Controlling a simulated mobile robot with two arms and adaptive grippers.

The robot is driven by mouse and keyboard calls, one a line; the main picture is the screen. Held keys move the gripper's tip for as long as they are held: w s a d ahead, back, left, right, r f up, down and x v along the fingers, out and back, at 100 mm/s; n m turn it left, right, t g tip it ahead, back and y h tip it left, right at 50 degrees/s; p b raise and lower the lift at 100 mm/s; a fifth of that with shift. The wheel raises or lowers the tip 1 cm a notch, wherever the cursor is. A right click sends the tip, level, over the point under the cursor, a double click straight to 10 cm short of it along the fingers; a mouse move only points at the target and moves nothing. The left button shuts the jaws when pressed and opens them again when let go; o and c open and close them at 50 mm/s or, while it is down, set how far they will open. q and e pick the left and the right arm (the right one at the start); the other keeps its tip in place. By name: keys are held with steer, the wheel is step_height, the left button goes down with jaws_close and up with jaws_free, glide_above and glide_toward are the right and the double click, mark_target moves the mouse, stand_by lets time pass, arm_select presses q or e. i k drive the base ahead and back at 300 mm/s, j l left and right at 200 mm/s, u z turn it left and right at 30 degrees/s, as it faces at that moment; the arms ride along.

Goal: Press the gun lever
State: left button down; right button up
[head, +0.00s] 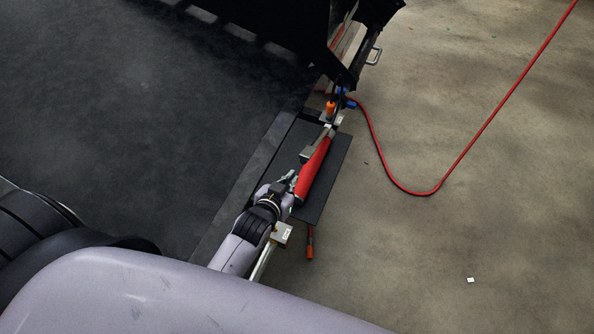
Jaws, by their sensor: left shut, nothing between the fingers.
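The red gun lever (314,170) is long and slants from lower left to upper right over a dark plate. My left gripper (287,180) is at the lower left side of the lever, close beside it. Its fingers are small in the view and look shut with nothing between them. I cannot tell whether the fingertips touch the lever. My left arm comes up from the bottom and ends at the gripper. My right gripper is not in view.
The dark plate (334,179) lies under the lever beside a large dark surface (130,110). A red hose (477,135) loops over the concrete floor (480,230) at right. An orange knob (331,107) and a blue part sit above the lever. A small white piece (471,280) lies on open floor.

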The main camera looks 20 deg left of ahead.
mark_target(316, 143)
steer(key=k+l, duration=0.35)
steer(key=l, duration=0.15)
steer(key=k+l, duration=0.35)
steer(key=l, duration=0.2)
